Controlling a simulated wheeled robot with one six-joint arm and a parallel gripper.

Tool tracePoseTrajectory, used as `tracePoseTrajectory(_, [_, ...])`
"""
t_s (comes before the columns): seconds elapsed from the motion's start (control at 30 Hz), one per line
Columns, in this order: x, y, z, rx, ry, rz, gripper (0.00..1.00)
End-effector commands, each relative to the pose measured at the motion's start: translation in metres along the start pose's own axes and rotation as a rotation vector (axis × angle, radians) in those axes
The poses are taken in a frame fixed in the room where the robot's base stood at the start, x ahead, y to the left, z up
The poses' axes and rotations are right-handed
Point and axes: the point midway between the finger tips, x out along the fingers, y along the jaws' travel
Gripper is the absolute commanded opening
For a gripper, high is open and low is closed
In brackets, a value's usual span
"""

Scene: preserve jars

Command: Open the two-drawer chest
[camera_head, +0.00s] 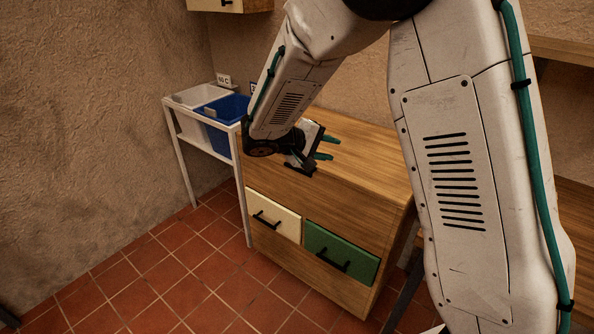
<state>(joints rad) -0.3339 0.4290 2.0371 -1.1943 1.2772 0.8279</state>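The wooden two-drawer chest (360,165) stands in the middle of the view. Its front has a cream drawer (284,226) on the left and a green drawer (352,254) on the right, side by side. Each has a black bar handle, on the cream one (266,219) and on the green one (332,261). Both drawers look shut. My gripper (328,148) is over the chest's top, above and apart from the handles. My arm hides part of the chest's top and right side.
A white stand (184,158) left of the chest holds a white bin (188,95) and a blue bin (226,108). A wall cabinet (229,5) hangs at the top. Wooden shelving (565,50) is at the right. The red tile floor (190,285) before the chest is clear.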

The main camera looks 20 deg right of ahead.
Motion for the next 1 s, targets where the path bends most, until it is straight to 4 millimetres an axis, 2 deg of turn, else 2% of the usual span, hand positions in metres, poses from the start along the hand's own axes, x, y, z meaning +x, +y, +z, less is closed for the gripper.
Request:
tracePoseTrajectory(0.03, [0.002,-0.025,-0.023,-0.027,0.044,0.046,0.32])
tracePoseTrajectory(0.2, [0.001,-0.091,-0.082,-0.068,0.206,0.166,0.32])
tracePoseTrajectory(0.3, [-0.001,-0.123,-0.104,-0.085,0.284,0.207,0.32])
tracePoseTrajectory(0.4, [-0.002,-0.146,-0.117,-0.094,0.338,0.23,0.32])
tracePoseTrajectory(0.57, [0.001,-0.158,-0.127,-0.099,0.373,0.243,0.32])
tracePoseTrajectory(1.0, [0.059,-0.144,-0.15,-0.099,0.372,0.242,0.32])
